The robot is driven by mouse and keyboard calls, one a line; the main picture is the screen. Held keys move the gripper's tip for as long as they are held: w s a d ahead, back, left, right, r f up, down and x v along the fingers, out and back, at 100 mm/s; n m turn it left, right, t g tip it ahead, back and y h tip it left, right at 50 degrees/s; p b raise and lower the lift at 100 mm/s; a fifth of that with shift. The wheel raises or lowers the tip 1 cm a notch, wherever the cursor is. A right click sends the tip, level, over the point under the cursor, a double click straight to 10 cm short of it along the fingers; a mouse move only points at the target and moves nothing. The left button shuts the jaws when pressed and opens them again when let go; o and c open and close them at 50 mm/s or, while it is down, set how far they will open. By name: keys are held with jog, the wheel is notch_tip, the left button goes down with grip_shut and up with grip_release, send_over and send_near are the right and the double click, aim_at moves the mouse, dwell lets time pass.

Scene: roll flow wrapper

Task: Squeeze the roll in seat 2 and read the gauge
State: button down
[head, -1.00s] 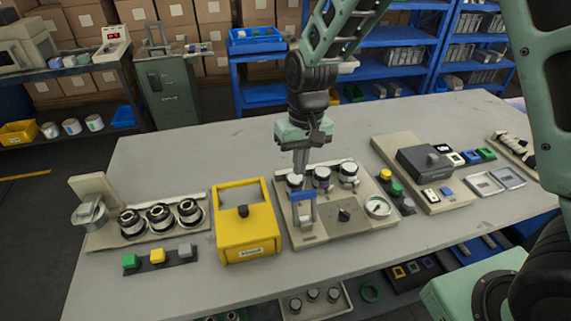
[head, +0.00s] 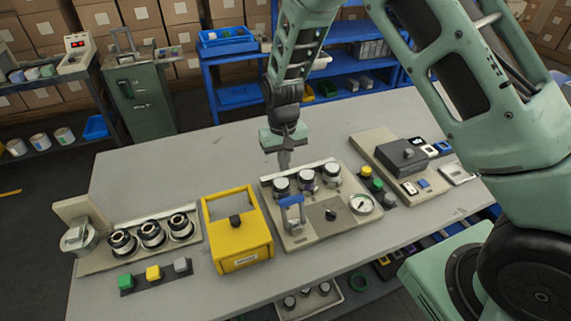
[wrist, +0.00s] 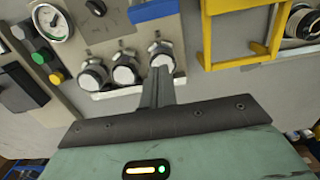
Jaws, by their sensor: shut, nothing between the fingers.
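The beige panel (head: 290,238) carries a row of three dark rolls with pale tops along its back: left (head: 281,187), middle (head: 305,181) and right (head: 332,174). No seat numbers are readable; the middle roll may be seat 2. The round white gauge (head: 362,204) is at the panel's right front; it also shows in the wrist view (wrist: 52,22), but its reading is too small to tell. My gripper (head: 285,166) is shut and empty, just behind the left and middle rolls. In the wrist view its fingers (wrist: 160,75) overlap the rightmost roll's edge; contact cannot be told.
A blue-topped clamp (head: 291,208) stands in front of the left roll, and a black knob (head: 331,214) sits beside it. A yellow box frame (head: 238,230) is close on the left. Coloured buttons (head: 372,184) line the right. Bare tabletop lies behind the panel.

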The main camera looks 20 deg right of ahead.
jog(key=f+p, duration=0.1)
jog(key=f, duration=0.4)
jog(key=f+p, duration=0.1)
jog(key=f, duration=0.1)
jog(key=shift+s+f+p, duration=0.3)
jog(key=shift+f+p, duration=0.05)
jog(key=shift+f, duration=0.05)
jog(key=shift+s+r+p, duration=0.4)
jog(key=shift+s+p, duration=0.2)
jog(key=shift+s, duration=0.3)
jog(key=shift+s+r+p, duration=0.4)
jog(key=shift+s+p, duration=0.15)
jog(key=shift+s, duration=0.3)
